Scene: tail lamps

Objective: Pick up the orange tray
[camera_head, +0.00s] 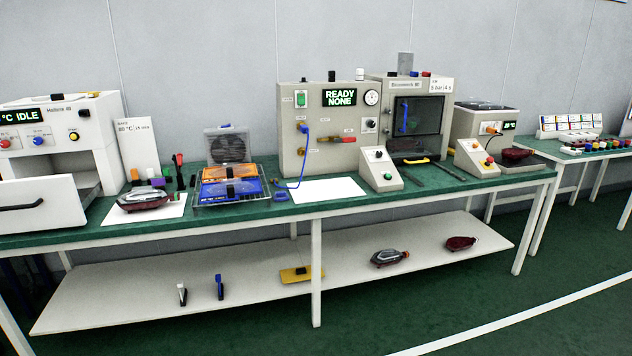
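A dark part shows at the middle of each tray. A grey fan unit (228,147) stands right behind the orange tray. Neither of my grippers is in view.
The bench (340,205) runs across the view. A lamp (145,198) lies on a white sheet left of the trays. A blue cable (301,165) hangs from the READY NONE machine (331,125) to their right. Green floor in front is clear.

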